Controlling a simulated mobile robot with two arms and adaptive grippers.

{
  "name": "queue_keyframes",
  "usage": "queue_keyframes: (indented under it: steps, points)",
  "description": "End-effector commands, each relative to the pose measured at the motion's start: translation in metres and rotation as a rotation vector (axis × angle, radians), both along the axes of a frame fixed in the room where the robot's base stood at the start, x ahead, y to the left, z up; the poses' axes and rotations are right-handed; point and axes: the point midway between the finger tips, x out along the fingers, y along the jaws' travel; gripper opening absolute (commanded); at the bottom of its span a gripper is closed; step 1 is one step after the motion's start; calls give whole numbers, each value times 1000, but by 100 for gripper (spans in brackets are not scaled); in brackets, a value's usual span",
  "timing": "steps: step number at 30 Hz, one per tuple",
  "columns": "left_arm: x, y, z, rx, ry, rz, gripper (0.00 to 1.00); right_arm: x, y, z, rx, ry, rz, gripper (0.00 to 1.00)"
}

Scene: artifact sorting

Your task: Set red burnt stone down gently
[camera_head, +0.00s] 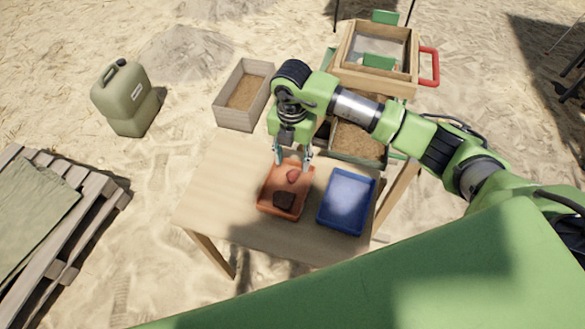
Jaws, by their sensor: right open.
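The red burnt stone (293,176) lies in the orange tray (269,207), towards its far side. A dark stone (285,200) lies in the same tray, nearer to me. My right gripper (292,161) points down over the far edge of the orange tray, with its fingers apart. The red stone is just below and in front of the fingertips, and I see no finger closed on it. Whether a finger still touches it is too small to tell. My left gripper is not in view.
A blue tray (347,202) stands right of the orange tray on the wooden table (215,196). Behind are a wooden box of sand (233,109) and a sieve frame (349,48) with a red handle. A jerrycan (126,98) and a pallet (67,250) stand left. The table's left part is clear.

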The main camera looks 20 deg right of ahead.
Motion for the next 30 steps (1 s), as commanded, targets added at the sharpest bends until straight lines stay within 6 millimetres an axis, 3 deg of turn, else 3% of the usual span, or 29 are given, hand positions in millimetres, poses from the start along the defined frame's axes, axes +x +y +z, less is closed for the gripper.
queue_keyframes:
  steps: [6,12,30]
  points:
    - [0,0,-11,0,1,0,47,1,0,43,1,-4,2,42]
    - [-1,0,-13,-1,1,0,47,0,1,62,0,0,0,42]
    - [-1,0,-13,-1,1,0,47,0,0,66,0,1,0,42]
